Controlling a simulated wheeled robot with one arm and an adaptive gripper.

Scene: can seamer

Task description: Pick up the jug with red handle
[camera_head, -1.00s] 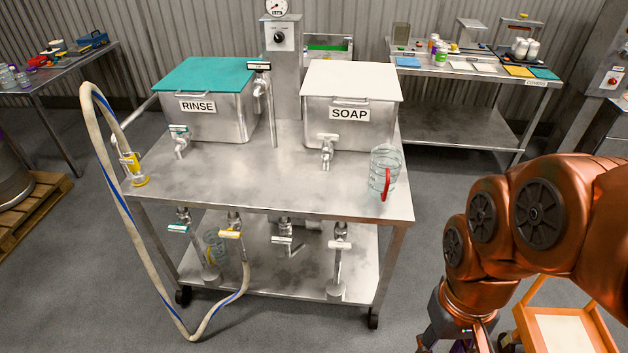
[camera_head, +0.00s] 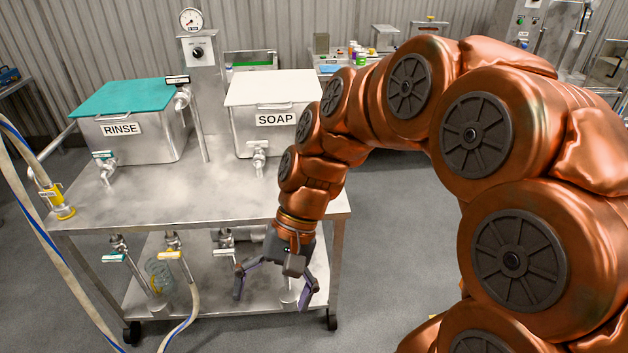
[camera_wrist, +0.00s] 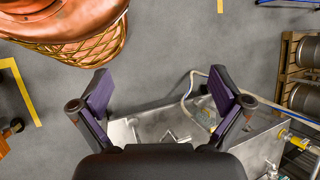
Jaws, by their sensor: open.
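The jug with the red handle does not show in either current view; my arm covers the right end of the upper tabletop in the head view. My gripper (camera_head: 273,300) is open and empty. It points down in front of the steel cart's (camera_head: 190,205) front edge. In the wrist view the two purple-padded fingers of my gripper (camera_wrist: 160,88) are spread wide, with grey floor and part of the steel cart (camera_wrist: 155,122) beyond them. A clear jug (camera_head: 160,274) stands on the lower shelf; its handle colour cannot be told.
The RINSE tank (camera_head: 135,138) and SOAP tank (camera_head: 257,135) stand on the cart's top. Taps with coloured levers hang below its front edge. A pale hose (camera_head: 70,280) loops at the left. The tabletop's front middle is clear.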

